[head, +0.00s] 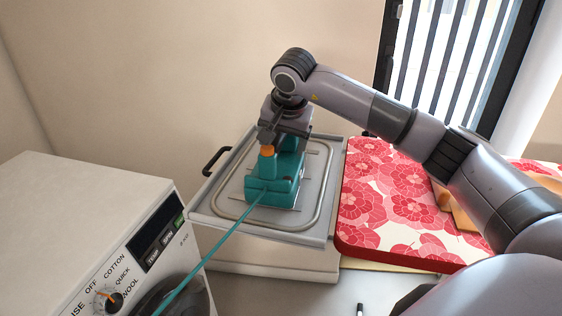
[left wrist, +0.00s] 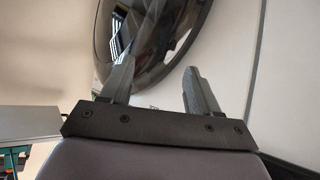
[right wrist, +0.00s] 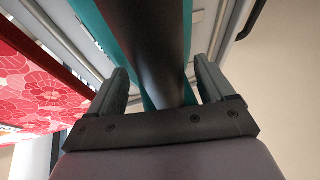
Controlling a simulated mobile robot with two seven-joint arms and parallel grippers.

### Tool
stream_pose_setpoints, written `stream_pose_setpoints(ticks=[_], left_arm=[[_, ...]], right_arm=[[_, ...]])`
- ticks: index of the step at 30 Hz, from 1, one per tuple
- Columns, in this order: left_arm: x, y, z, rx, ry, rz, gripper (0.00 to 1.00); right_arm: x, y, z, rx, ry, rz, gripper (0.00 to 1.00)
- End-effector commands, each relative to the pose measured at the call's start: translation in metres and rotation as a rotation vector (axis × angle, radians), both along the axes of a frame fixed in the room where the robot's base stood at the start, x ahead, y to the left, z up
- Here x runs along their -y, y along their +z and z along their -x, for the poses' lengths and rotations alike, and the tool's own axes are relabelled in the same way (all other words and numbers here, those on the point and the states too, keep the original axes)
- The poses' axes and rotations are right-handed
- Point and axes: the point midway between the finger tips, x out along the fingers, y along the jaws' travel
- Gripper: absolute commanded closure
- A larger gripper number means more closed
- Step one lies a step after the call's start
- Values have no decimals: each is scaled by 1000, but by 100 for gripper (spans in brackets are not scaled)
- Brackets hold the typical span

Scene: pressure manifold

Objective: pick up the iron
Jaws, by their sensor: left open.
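The teal iron (head: 273,186) rests on the grey metal tray of the ironing stand, with an orange part (head: 267,151) on top. Its teal cord (head: 222,240) runs down to the lower left. My right gripper (head: 277,136) is over the iron, pointing down. In the right wrist view, the iron's dark handle (right wrist: 160,45) lies between the two fingers of my right gripper (right wrist: 162,85). The fingers stand wide apart, with teal showing beside the handle. My left gripper (left wrist: 160,85) is open and empty, facing a dark round washer door (left wrist: 150,35); it is not in the head view.
The grey tray (head: 208,205) has a dark side handle (head: 214,161). A white washing machine (head: 75,215) stands at the left. A red floral board (head: 385,215) lies right of the tray. A barred window (head: 455,55) is behind my right arm.

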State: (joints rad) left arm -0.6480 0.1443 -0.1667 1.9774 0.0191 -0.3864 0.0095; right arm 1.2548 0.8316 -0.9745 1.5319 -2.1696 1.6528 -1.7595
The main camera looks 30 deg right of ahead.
Motion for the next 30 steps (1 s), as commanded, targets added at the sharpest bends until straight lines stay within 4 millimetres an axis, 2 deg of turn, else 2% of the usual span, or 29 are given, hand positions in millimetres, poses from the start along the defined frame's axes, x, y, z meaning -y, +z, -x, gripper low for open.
stream_pose_setpoints(ticks=[1, 3, 4, 19, 21, 22, 23, 30], left_arm=[[0, 0, 0, 1, 0, 0, 39], [0, 0, 0, 1, 0, 0, 39], [0, 0, -1, 1, 0, 0, 39], [1, 1, -1, 2, -1, 1, 39], [1, 1, -1, 3, -1, 1, 39], [1, 1, -1, 3, -1, 1, 39], [1, 1, -1, 3, -1, 1, 39], [0, 2, -1, 3, 1, 1, 39]], right_arm=[[0, 0, 0, 0, 0, 0, 36], [0, 0, 0, 0, 0, 0, 58], [0, 0, 0, 0, 0, 0, 66], [0, 7, -1, 10, 0, -3, 67], [0, 10, -1, 11, -1, -2, 79], [0, 11, -1, 10, 0, -3, 79], [0, 12, -1, 10, 0, -3, 86], [0, 28, -1, 12, 0, -3, 86]])
